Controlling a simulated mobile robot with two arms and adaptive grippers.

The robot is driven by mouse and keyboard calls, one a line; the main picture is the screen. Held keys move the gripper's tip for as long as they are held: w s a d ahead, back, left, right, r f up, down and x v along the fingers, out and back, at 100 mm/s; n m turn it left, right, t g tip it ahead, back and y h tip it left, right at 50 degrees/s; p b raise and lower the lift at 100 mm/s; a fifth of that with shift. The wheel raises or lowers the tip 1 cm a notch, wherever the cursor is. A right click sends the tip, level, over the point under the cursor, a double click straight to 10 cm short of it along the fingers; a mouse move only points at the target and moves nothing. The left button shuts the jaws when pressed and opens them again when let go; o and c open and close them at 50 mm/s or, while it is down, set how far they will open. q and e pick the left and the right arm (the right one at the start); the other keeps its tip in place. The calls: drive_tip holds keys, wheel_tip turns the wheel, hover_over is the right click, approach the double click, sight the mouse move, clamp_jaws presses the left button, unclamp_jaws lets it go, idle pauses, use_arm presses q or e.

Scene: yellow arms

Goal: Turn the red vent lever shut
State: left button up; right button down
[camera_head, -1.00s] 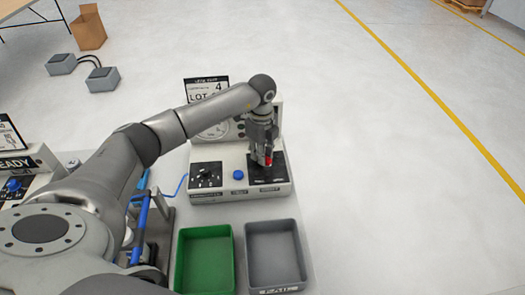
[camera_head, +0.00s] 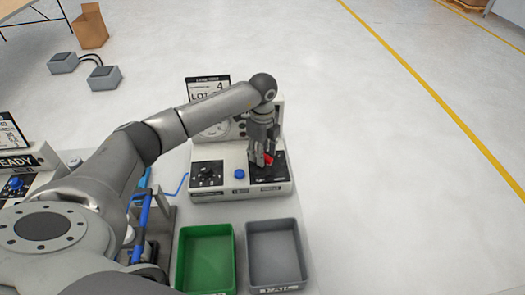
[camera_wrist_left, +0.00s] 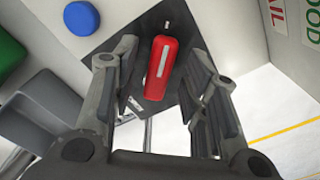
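The red vent lever (camera_head: 268,159) sits on a black plate (camera_head: 280,172) at the right front of the grey-white test station (camera_head: 240,190). In the left wrist view the red lever (camera_wrist_left: 160,68) has a pale stripe along its top and lies between my fingers, with a visible gap on each side. My left gripper (camera_head: 264,160) is over the plate, pointing down around the lever; in its own wrist view the gripper (camera_wrist_left: 162,80) is open. The lever's pivot is hard to make out. My right gripper is not in view.
A blue button (camera_head: 239,174) and a black dial panel (camera_head: 206,174) are left of the lever. A green tray (camera_head: 207,228) and a grey FAIL tray (camera_head: 273,225) stand in front. Clear floor lies to the right.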

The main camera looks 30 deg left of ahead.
use_arm(q)
wheel_tip(320, 180, up, 12)
idle(0.6)
idle(0.5)
